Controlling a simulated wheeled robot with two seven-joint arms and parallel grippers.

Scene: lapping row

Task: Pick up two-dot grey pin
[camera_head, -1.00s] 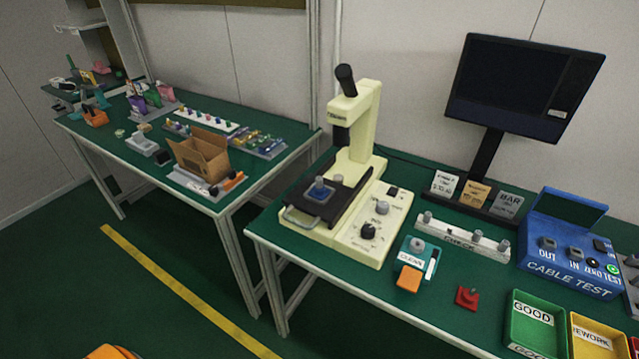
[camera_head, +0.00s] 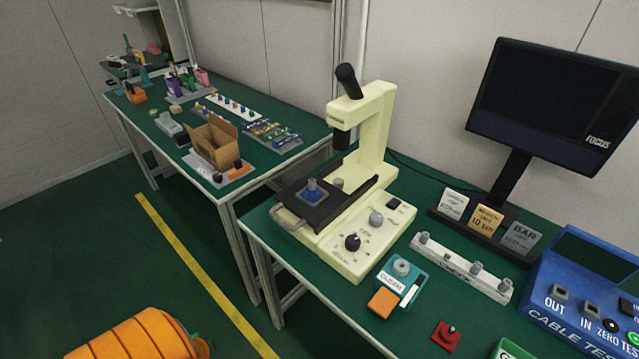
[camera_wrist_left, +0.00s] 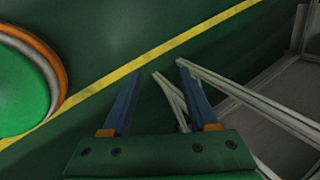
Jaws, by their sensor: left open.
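Several grey pins show in the head view, but dots on them are too small to tell. One grey pin (camera_head: 402,266) stands in the teal box with an orange pad. Several more, such as one grey pin (camera_head: 476,269), stand along the white CHECK bar (camera_head: 448,267). A grey-topped blue piece (camera_head: 312,191) sits on the black microscope stage (camera_head: 330,207). My left gripper (camera_wrist_left: 155,70) is open and empty in the left wrist view, over the green floor. Its fingers are out of the head view. My right gripper is not in view.
The cream microscope (camera_head: 361,231) stands at the near bench's left end. The blue cable tester (camera_head: 579,308) and a monitor (camera_head: 553,105) are at the right. A red piece (camera_head: 447,335) lies near the bench front. The far bench holds an open carton (camera_head: 213,147).

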